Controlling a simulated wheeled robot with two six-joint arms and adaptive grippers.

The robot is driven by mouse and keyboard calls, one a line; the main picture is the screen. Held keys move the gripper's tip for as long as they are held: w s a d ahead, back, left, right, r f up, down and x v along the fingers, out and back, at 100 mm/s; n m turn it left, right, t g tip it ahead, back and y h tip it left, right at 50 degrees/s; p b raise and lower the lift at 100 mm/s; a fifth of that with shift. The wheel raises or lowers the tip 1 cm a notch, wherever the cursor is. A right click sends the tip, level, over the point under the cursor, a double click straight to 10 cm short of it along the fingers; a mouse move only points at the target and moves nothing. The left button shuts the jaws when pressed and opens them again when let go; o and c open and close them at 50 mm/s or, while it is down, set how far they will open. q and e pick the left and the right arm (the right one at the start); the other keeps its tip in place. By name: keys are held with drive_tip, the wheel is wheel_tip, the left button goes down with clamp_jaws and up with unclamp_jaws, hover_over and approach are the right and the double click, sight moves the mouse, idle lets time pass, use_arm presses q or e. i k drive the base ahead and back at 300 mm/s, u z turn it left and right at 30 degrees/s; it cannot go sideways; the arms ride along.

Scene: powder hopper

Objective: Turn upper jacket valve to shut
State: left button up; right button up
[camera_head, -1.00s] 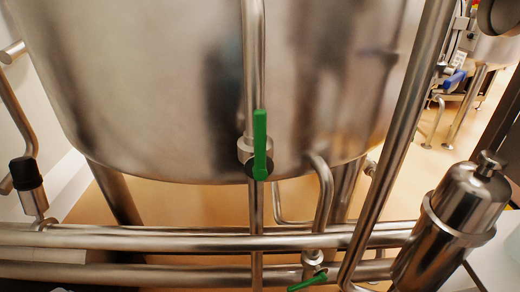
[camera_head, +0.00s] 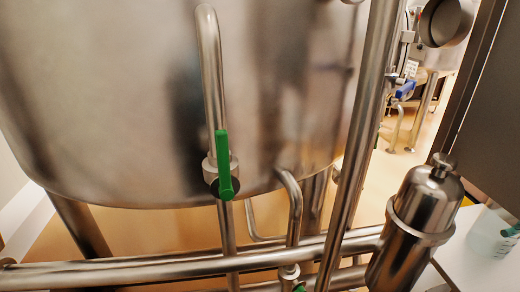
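The upper jacket valve has a green lever handle (camera_head: 223,165) that stands nearly upright, roughly in line with its vertical steel pipe (camera_head: 212,75). The valve sits in front of the lower part of the big steel vessel (camera_head: 110,110). A second green handle (camera_head: 299,288) shows only in part at the bottom edge, on a lower pipe. Neither of my grippers shows in the head view.
Horizontal steel pipes (camera_head: 150,268) cross below the vessel. A slanted pipe (camera_head: 360,140) and a steel canister (camera_head: 425,205) stand to the right. A clear container (camera_head: 490,235) sits at the far right. Space before the upper handle looks clear.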

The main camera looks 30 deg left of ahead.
sight(226, 191)
drive_tip(key=z, duration=2.25)
drive_tip(key=k, duration=1.45)
drive_tip(key=u, duration=1.05)
